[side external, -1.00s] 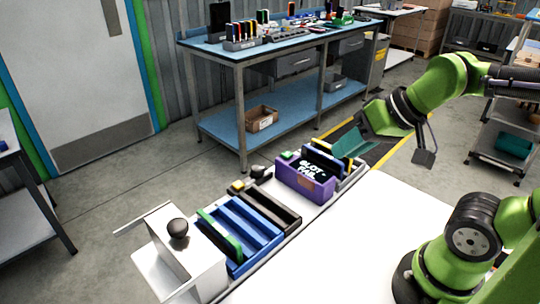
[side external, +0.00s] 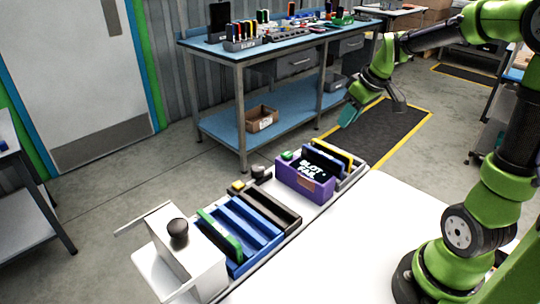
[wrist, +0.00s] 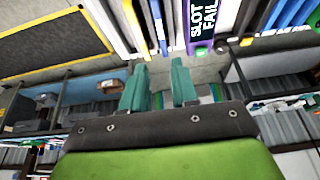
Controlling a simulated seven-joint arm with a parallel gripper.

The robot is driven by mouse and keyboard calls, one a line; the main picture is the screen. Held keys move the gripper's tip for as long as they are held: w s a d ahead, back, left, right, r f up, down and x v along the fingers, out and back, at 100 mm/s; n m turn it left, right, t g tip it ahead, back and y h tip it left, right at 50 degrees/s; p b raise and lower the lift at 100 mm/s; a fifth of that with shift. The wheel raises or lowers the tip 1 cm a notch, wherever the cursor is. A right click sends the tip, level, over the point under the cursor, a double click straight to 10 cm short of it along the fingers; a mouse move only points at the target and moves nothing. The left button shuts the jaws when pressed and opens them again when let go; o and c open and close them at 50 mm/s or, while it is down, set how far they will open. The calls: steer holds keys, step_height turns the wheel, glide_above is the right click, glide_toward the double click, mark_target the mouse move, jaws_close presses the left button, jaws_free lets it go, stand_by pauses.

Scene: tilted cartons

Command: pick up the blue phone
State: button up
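My gripper (side external: 348,116) hangs in the air beyond the far end of the carton row, above floor level and apart from every carton. In the wrist view its two teal fingers (wrist: 161,72) stand apart with nothing between them. A blue upright slab, which looks like the blue phone (wrist: 179,24), stands beside the purple carton (wrist: 200,22) marked SLOT FAIL.
A yellow slab (side external: 345,158) stands behind the purple carton. A blue slotted carton (side external: 238,262) with a green slab (side external: 218,235) stands nearer, beside a white box with a black knob (side external: 178,228). A workbench (side external: 215,50) stands behind. The white tabletop (side external: 345,240) is clear.

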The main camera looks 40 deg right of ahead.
mark_target(323, 153)
steer(key=x, duration=1.6)
steer(key=shift+w+a+f, duration=0.1)
steer(key=shift+w+f, duration=0.05)
steer(key=shift+f, duration=0.25)
steer(key=shift+c, duration=0.2)
jaws_close()
